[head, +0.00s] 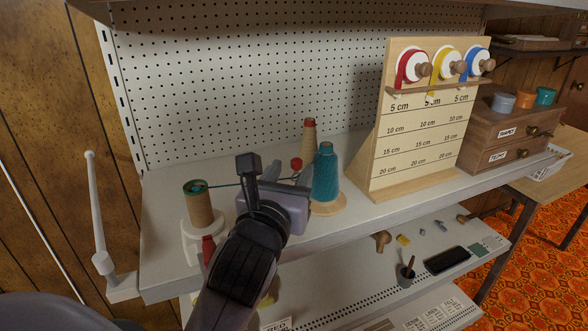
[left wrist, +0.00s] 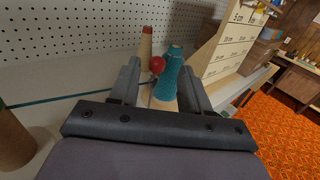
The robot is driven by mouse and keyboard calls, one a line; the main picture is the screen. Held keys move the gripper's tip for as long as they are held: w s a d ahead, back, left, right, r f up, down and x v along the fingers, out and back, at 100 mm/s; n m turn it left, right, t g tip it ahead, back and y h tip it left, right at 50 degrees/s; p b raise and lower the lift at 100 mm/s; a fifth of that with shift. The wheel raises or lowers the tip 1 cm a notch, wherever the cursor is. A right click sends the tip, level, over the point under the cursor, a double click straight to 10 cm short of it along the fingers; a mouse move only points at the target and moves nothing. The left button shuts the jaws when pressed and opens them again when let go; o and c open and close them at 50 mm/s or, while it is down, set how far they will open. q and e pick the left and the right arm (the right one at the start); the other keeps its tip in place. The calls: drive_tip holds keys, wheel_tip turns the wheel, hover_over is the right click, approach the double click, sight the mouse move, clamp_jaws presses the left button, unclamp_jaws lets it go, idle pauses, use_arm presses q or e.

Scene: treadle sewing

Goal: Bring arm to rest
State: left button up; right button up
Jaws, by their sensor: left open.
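My left arm comes up from the bottom of the head view, and its left gripper (head: 277,172) is over the upper shelf. Its two fingers are apart in the left wrist view (left wrist: 160,78), with nothing gripped between them. Beyond the fingers stand a teal thread cone (head: 326,174), a red-topped cone (head: 309,138) and a small red ball (head: 296,164). My right gripper is not in view.
A wooden measuring board (head: 420,125) with ribbon rolls stands right of the teal cone. A drawer box (head: 510,130) is further right. A pegboard (head: 250,70) closes the back. A lower shelf holds a black phone-like slab (head: 446,260) and a small cup (head: 405,276).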

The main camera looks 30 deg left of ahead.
use_arm(q)
drive_tip(key=shift+s, duration=0.15)
idle(0.4)
drive_tip(key=s+d+f+m+h, duration=0.35)
drive_tip(key=f+m, duration=0.55)
drive_tip(key=m, duration=0.7)
drive_tip(key=s+d+f+m+h, duration=0.2)
drive_tip(key=d+f+m+h, duration=0.25)
drive_tip(key=f+m, duration=0.85)
drive_tip(key=s+a+f+m+g, duration=0.1)
drive_tip(key=s+f+m+g, duration=0.2)
drive_tip(key=s+f+m, duration=0.2)
drive_tip(key=s+a+f+m+g, duration=0.1)
drive_tip(key=s+f+m+g, duration=0.3)
drive_tip(key=f+m, duration=0.3)
wheel_tip(320, 180, down, 3)
drive_tip(key=shift+s+f+m, duration=0.2)
drive_tip(key=shift+s+m, duration=0.2)
drive_tip(key=shift+s, duration=0.2)
